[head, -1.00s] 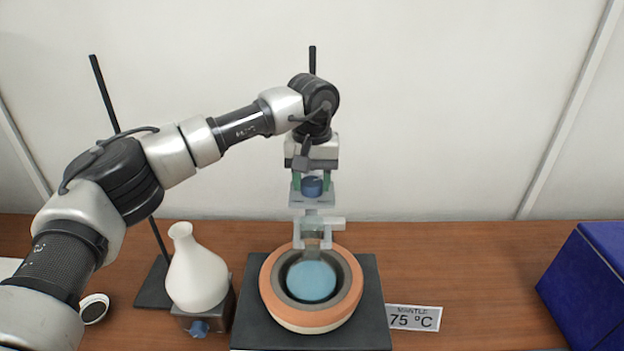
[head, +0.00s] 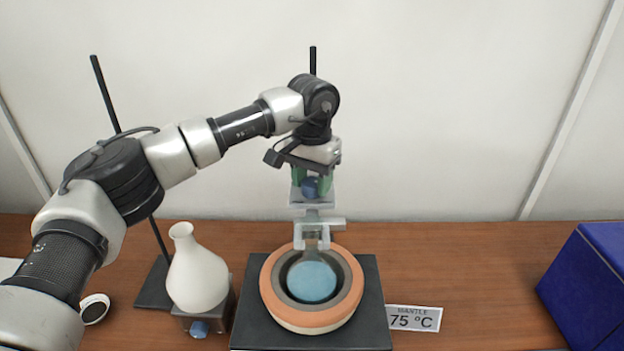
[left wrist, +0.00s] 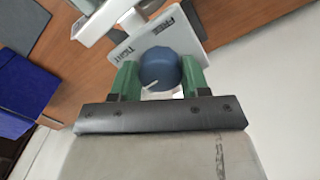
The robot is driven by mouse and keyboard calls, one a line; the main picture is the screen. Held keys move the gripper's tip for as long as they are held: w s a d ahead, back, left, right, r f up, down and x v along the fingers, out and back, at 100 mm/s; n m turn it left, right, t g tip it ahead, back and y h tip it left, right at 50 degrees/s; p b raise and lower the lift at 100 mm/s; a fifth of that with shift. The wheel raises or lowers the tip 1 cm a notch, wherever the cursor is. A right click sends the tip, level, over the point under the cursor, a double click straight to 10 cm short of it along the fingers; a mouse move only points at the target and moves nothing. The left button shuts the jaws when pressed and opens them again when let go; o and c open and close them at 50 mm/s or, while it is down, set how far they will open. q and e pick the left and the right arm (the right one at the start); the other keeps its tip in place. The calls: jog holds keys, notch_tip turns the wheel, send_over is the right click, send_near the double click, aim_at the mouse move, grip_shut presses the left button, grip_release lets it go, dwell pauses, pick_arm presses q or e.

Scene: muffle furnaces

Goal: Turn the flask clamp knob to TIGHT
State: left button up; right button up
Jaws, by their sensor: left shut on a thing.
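The blue clamp knob (left wrist: 160,70) sits on a pale plate (left wrist: 132,45) marked FREE and TIGHT in the left wrist view. A white mark shows at the knob's lower left edge, on the TIGHT side. My left gripper (left wrist: 155,78) is shut on the knob, one green finger on each side. In the head view the knob (head: 311,187) shows below my wrist, with the left gripper (head: 312,180) around it. The clamp (head: 318,232) is above a blue round flask (head: 311,281) in the orange-rimmed mantle (head: 284,311). My right gripper is not in view.
A white flask (head: 196,275) stands on a small block with a blue knob (head: 198,329), left of the mantle. A stand rod (head: 104,95) rises behind it. A card reading 75 °C (head: 414,318) and a blue box (head: 590,280) are at right.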

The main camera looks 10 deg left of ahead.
aim_at(313, 181)
pick_arm(q)
jog(key=shift+w+r, duration=0.15)
jog(key=shift+r, duration=0.15)
jog(key=o, duration=0.9)
jog(key=shift+f, duration=0.2)
jog(key=shift+r, duration=0.1)
jog(key=shift+r+b, duration=0.75)
jog(key=shift+r, duration=4.6)
jog(key=shift+r, duration=0.1)
